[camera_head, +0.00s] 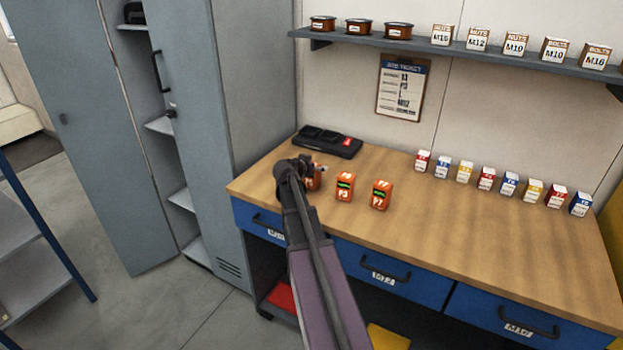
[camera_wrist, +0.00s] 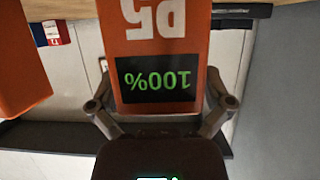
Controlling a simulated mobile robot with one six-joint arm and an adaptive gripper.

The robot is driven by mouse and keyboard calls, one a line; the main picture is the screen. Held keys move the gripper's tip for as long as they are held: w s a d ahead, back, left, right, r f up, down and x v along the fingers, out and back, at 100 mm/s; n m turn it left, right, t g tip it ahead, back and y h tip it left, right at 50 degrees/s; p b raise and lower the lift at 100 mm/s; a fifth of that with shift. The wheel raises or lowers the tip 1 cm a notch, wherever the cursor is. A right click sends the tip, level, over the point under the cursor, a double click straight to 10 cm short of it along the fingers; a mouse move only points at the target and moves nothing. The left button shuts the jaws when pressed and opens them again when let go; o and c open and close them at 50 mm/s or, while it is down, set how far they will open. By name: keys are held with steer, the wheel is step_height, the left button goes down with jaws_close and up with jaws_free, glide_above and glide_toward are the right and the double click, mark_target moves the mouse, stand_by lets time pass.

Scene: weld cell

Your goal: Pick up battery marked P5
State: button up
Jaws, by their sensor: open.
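The orange battery marked P5 (camera_wrist: 165,40) fills the upper middle of the wrist view, upside down, with a dark display reading 100% in green. My gripper (camera_wrist: 160,105) is open, with one finger on each side of this battery. I cannot tell whether the fingers touch it. In the head view my gripper (camera_head: 300,170) is at the left part of the workbench, and an orange battery (camera_head: 315,182) shows only partly behind it. Two more orange batteries, marked P3 (camera_head: 344,188) and P7 (camera_head: 381,195), stand to the right.
A black charger-like unit (camera_head: 328,141) lies behind my gripper on the wooden workbench (camera_head: 450,235). Several small labelled boxes (camera_head: 486,179) stand in a row at the back right. A grey locker (camera_head: 250,90) rises at the left. The bench's front right is clear.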

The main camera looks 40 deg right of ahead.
stand_by(0.4)
steer(key=shift+r, duration=0.1)
steer(key=c, duration=1.2)
steer(key=shift+o, duration=0.2)
steer(key=shift+r, duration=0.1)
step_height(320, 180, up, 3)
steer(key=p, duration=0.3)
steer(key=s+a, duration=0.3)
steer(key=a, duration=0.1)
steer(key=s+a+r+p, duration=0.1)
steer(key=s+a, duration=0.2)
steer(key=a, duration=0.1)
steer(key=s+a+p, duration=0.1)
steer(key=s+a, duration=0.2)
steer(key=a, duration=0.1)
steer(key=shift+s+a+r, duration=0.35)
